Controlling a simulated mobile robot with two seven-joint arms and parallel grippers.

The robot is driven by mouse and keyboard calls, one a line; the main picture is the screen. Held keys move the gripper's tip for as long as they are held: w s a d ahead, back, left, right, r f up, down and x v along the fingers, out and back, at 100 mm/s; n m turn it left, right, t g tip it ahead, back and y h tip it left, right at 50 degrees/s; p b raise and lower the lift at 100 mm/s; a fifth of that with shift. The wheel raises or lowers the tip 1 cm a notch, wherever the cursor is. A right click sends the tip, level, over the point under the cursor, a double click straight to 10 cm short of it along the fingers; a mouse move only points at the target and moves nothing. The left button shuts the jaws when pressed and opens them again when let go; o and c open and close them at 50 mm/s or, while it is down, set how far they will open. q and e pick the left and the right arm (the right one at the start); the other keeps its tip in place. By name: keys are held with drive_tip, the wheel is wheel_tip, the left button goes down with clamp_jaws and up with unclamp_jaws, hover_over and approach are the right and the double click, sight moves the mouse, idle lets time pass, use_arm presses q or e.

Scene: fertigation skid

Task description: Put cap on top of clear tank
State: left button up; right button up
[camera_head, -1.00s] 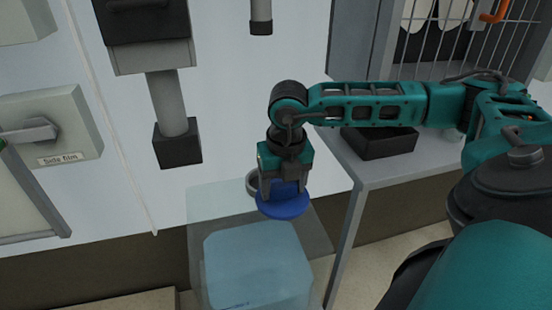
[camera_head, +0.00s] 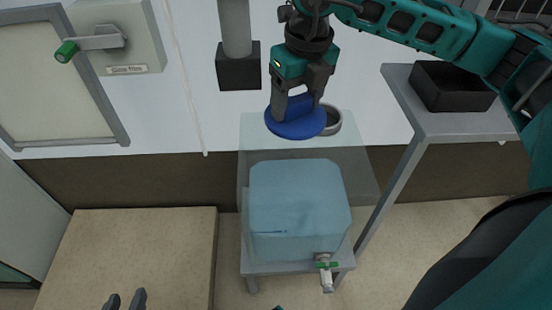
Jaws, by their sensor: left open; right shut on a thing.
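The blue cap (camera_head: 296,122) is a round disc held in my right gripper (camera_head: 297,106), which is shut on it. The clear tank (camera_head: 362,170) is a transparent box with blue liquid inside, standing on a grey stand. A grey ring-shaped opening (camera_head: 333,119) shows at the tank's top, just right of the cap and partly hidden by it. The cap appears above the tank's top near this ring; whether they touch cannot be told. My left gripper (camera_head: 125,302) shows only its fingertips at the bottom left edge, apart and empty.
A grey side table (camera_head: 440,124) with a black bin (camera_head: 452,86) stands right of the tank. A beige platform (camera_head: 140,250) lies left. A lever box (camera_head: 118,38) and a grey pipe (camera_head: 235,30) are on the wall.

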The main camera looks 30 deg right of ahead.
drive_tip(key=a+r+n, duration=0.1)
drive_tip(key=w+a+r+n, duration=0.1)
drive_tip(key=r, duration=0.1)
drive_tip(key=w+a+r+n, duration=0.1)
drive_tip(key=a, duration=0.1)
drive_tip(key=shift+w+r, duration=0.15)
drive_tip(key=shift+r, duration=0.05)
wheel_tip(320, 180, down, 20)
drive_tip(key=b, duration=0.4)
drive_tip(key=shift+r, duration=0.15)
drive_tip(key=shift+f, duration=0.25)
drive_tip(key=o, duration=1.1)
drive_tip(key=shift+r, duration=0.1)
drive_tip(key=shift+c, duration=0.2)
